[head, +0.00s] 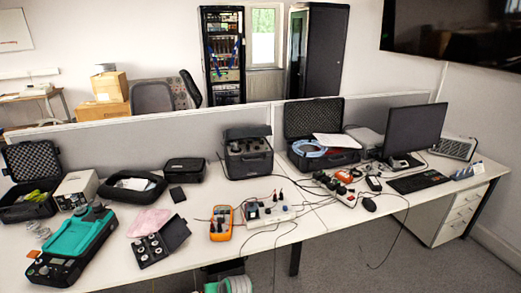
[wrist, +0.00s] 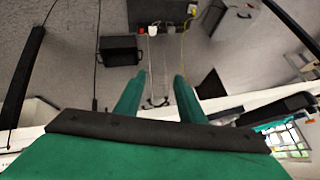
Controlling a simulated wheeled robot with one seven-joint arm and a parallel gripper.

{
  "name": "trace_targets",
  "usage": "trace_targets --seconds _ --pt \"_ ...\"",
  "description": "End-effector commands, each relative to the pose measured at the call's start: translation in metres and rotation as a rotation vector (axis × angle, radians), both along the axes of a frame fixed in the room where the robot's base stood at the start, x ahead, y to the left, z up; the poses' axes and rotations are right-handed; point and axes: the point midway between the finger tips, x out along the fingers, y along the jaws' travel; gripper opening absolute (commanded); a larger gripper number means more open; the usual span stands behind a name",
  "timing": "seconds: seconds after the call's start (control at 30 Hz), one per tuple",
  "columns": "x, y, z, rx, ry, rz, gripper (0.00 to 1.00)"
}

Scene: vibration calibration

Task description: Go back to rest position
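My gripper (wrist: 162,80) shows in the wrist view as two green fingers reaching away from a green and black body. The fingers stand apart, and I see nothing held between them. Beyond the fingertips the wrist view shows grey floor, a black box (wrist: 120,50) and hanging cables. In the head view a green and grey part at the bottom edge looks like my arm, but the fingers are not visible there. The long white desk (head: 200,208) stands in front of me.
Cables trail over the front edge. The floor (head: 440,262) at right is clear.

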Motion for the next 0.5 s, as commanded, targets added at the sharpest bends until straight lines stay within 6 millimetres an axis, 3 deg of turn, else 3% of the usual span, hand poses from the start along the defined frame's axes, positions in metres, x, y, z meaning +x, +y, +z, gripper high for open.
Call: trace_targets --seconds 0.2,0.5 --pt "-0.053 0.018 -0.031 0.086 -0.078 -0.077 0.36" --pt "-0.131 0.013 -0.051 0.15 -0.191 -0.208 0.36"
